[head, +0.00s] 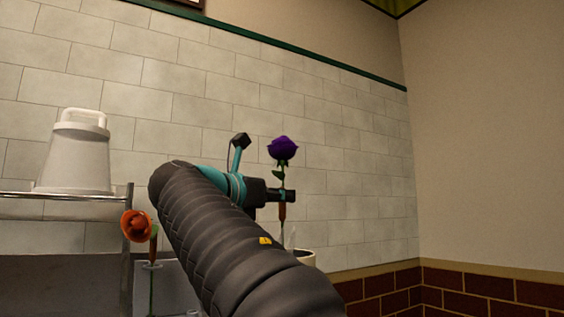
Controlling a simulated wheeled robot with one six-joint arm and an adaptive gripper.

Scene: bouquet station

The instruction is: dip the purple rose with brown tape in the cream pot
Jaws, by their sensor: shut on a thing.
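The purple rose (283,149) stands upright in the head view, with a green leaf and brown tape (282,212) low on its stem. My gripper (284,195) is shut on the rose's stem, just above the tape. Part of a cream pot (306,258) shows below and slightly right of the stem. My arm hides most of the pot. The stem's lower end passes behind my arm, so I cannot tell whether it is inside the pot or only above it.
An orange flower (136,225) stands upright at the left, beside a metal-railed shelf (60,196). A white lidded container (77,155) sits on that shelf. A tiled wall (340,160) is behind. The space right of the rose looks clear.

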